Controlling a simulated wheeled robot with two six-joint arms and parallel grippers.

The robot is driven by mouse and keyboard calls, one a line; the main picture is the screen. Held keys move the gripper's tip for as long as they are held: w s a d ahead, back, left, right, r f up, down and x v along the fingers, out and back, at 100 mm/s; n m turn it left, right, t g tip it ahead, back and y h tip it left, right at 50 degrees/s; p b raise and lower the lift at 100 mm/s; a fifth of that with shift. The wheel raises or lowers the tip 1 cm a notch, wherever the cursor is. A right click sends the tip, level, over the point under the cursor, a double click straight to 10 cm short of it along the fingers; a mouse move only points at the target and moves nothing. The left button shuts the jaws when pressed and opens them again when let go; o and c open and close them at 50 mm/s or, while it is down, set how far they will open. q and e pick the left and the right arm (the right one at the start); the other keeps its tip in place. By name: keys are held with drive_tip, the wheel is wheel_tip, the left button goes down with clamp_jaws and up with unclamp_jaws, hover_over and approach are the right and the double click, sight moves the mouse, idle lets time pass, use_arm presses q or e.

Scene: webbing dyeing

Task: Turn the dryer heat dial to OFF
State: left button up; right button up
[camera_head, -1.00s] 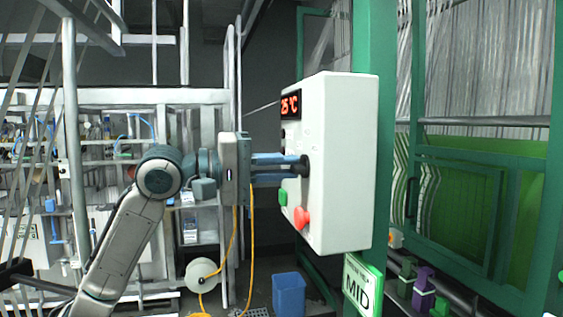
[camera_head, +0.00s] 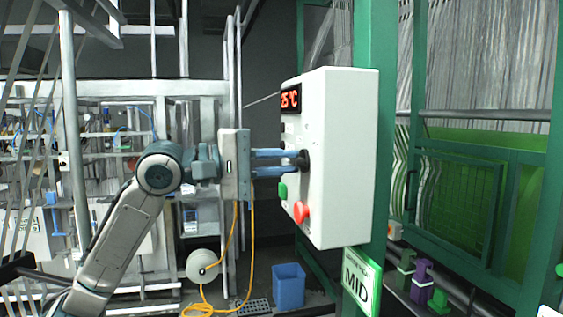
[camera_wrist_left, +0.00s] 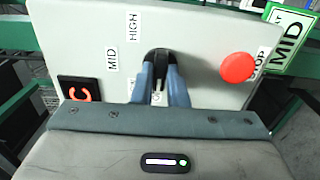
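The black heat dial (camera_head: 303,161) sticks out from the front face of the white dryer control box (camera_head: 342,158). My left gripper (camera_head: 299,162) reaches in from the left, level with the dial. In the left wrist view its two blue fingers (camera_wrist_left: 161,80) lie on either side of the black dial (camera_wrist_left: 158,56) and appear shut on it. HIGH (camera_wrist_left: 132,26) and MID (camera_wrist_left: 112,58) labels stand beside the dial; another label between the fingers is mostly hidden. I cannot read the dial's setting. My right gripper is not in view.
A red button (camera_head: 301,212) and a green button (camera_head: 283,192) sit below the dial. A red digital display (camera_head: 291,99) is above it. A green post (camera_head: 374,120) stands behind the box, with a MID sign (camera_head: 357,284). A blue bin (camera_head: 289,287) is on the floor.

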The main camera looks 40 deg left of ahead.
use_arm(q)
drive_tip(key=o, duration=0.4)
drive_tip(key=shift+s+a+f+b, duration=0.25)
drive_tip(key=shift+a+b, duration=0.1)
drive_tip(key=shift+b, duration=0.25)
drive_tip(key=b+v, duration=0.2)
drive_tip(key=v, duration=0.1)
drive_tip(key=b+v, duration=0.6)
drive_tip(key=v, duration=0.1)
drive_tip(key=shift+r, duration=0.25)
drive_tip(key=shift+w, duration=0.1)
